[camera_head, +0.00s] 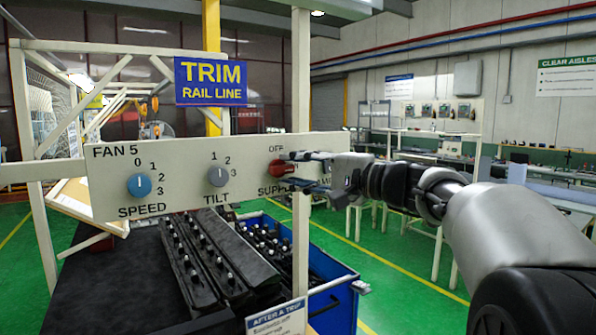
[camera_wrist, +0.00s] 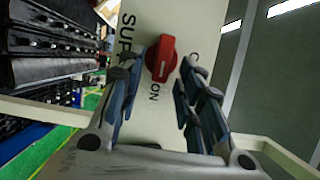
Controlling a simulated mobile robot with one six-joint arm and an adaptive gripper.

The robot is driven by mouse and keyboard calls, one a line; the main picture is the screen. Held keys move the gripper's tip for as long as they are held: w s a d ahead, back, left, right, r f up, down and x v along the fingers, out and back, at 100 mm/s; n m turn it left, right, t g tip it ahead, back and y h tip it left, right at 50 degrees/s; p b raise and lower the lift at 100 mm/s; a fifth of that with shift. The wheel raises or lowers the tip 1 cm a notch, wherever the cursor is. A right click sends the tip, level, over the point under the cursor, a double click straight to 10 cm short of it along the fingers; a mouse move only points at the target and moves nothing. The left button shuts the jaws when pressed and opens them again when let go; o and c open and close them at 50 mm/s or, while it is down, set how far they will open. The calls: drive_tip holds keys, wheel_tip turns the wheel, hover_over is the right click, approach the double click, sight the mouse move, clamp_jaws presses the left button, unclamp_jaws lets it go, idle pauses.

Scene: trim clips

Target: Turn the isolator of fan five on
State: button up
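The fan 5 panel (camera_head: 230,160) is cream, with a red supply knob (camera_head: 280,169) at its right end, below the word OFF. In the wrist view the red knob (camera_wrist: 161,58) has its bar nearly upright in the picture, and its white mark is at the lower end, toward the word ON. My gripper (camera_head: 291,170) is in front of the knob at the panel's right end. In the wrist view my gripper (camera_wrist: 155,82) is open, with one finger on each side of the knob and gaps showing between. The fingers partly cover the SUPPLY label.
A blue speed knob (camera_head: 139,185) and a grey tilt knob (camera_head: 217,176) are on the same panel, left of the red one. A cream post (camera_head: 300,80) rises behind the panel. A blue bin (camera_head: 335,290) and black trim rails lie below.

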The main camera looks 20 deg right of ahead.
drive_tip(key=v, duration=1.2)
drive_tip(key=shift+d, duration=0.1)
